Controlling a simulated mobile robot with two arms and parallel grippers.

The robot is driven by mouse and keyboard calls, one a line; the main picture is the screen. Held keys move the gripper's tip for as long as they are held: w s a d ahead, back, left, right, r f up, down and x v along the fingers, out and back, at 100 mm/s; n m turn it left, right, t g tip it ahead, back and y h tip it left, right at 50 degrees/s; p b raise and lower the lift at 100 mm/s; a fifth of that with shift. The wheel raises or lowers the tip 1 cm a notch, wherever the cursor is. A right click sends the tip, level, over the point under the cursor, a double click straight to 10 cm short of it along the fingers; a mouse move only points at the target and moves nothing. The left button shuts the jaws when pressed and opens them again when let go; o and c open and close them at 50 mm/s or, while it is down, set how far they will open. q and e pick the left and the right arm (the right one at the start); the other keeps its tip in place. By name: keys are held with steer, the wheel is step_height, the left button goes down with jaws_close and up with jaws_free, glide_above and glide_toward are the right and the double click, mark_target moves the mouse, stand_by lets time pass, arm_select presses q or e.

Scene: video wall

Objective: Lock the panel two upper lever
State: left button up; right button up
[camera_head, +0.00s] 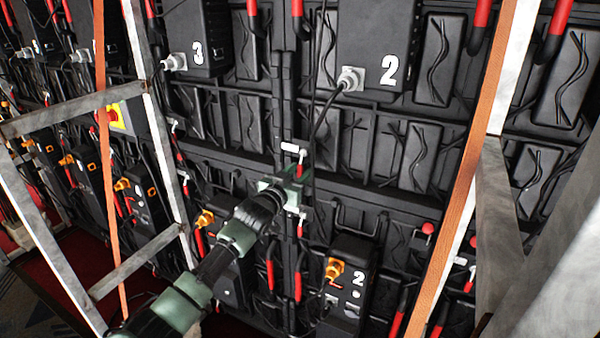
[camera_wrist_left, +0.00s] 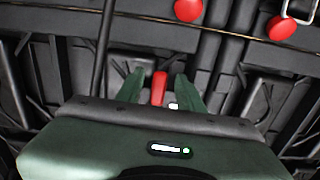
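My left gripper (camera_head: 296,180) reaches up to the black panel wall from the bottom left. In the left wrist view its two green fingers (camera_wrist_left: 160,92) are apart, with a red lever handle (camera_wrist_left: 159,88) between them and gaps on both sides. In the head view a small red lever (camera_head: 300,163) shows just above the fingertips, under a white bracket (camera_head: 290,147). Another red handle (camera_head: 299,228) shows just below the gripper. Which one is the panel two upper lever, and its locked state, I cannot tell. The right gripper is not in view.
A box marked 2 (camera_head: 375,45) hangs above right; a lower box marked 2 (camera_head: 348,285) has an orange connector. A metal frame (camera_head: 150,120) stands left; metal posts and an orange strap (camera_head: 466,170) stand right. Two red knobs (camera_wrist_left: 188,10) show at the wrist view's top.

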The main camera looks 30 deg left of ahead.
arm_select(q)
steer(key=shift+s, duration=0.1)
steer(key=shift+s+f, duration=0.15)
steer(key=shift+s, duration=0.15)
steer(key=s+b, duration=0.1)
steer(key=s, duration=0.6)
steer(key=shift+d, duration=0.2)
